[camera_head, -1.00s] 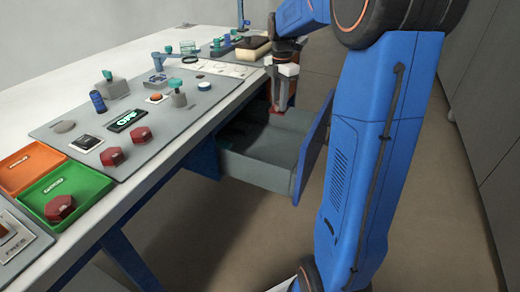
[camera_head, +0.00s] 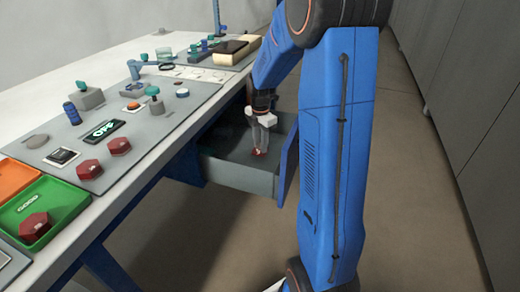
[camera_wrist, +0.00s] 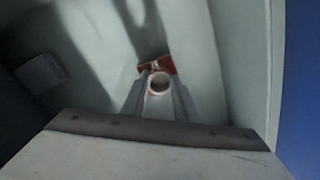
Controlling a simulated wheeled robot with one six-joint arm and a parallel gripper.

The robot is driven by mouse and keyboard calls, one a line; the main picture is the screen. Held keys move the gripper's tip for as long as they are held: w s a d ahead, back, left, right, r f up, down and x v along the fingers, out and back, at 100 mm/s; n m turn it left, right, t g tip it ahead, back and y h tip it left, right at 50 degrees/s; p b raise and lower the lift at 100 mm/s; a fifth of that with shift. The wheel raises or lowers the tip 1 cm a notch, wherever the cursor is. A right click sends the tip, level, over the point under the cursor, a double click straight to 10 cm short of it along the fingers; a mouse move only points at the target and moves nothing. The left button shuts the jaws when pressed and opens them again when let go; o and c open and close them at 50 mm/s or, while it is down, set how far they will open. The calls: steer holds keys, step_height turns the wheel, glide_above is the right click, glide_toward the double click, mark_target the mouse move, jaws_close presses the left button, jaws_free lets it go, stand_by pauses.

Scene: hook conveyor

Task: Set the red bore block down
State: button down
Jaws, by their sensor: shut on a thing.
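The red bore block (camera_head: 258,153) is low inside the open grey drawer (camera_head: 238,178) under the bench. In the wrist view the block (camera_wrist: 148,66) shows red edges around a pale round bore. My gripper (camera_head: 260,146) points down into the drawer and is shut on the block, with a finger on each side. The fingers hide part of the block. I cannot tell whether its underside touches the drawer floor. The wrist view shows bare drawer floor (camera_wrist: 85,90) around it.
The drawer's blue front (camera_head: 288,165) stands close to the right of my gripper. The bench edge is to the left. Red hexagonal pieces (camera_head: 90,168) stand on the panel, and another (camera_head: 34,226) lies in the green tray (camera_head: 68,203). A small grey block (camera_wrist: 41,73) lies in the drawer.

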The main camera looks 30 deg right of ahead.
steer(key=shift+f, duration=1.35)
steer(key=shift+f, duration=0.15)
steer(key=c, duration=1.4)
jaws_free()
step_height(320, 180, up, 11)
steer(key=s+a+r+m+t, duration=0.1)
steer(key=s+a+r+m, duration=0.3)
steer(key=s+a+r, duration=0.15)
steer(key=s+a+m+t, duration=0.1)
steer(key=s+a+m, duration=0.2)
steer(key=s+m, duration=0.2)
steer(key=s+a+r+m+t, duration=0.1)
steer(key=s+a+m, duration=0.2)
steer(key=s, duration=0.8)
steer(key=s+a+m+t, duration=0.1)
steer(key=s+a+m, duration=0.3)
steer(key=s+m, duration=0.3)
steer(key=shift+s+a+r+m+t, duration=0.1)
steer(key=shift+s+r+m+t, duration=0.1)
steer(key=shift+s, duration=0.3)
steer(key=shift+s+r+m+t, duration=0.1)
steer(key=shift+s+r+t, duration=0.1)
steer(key=shift+s, duration=0.25)
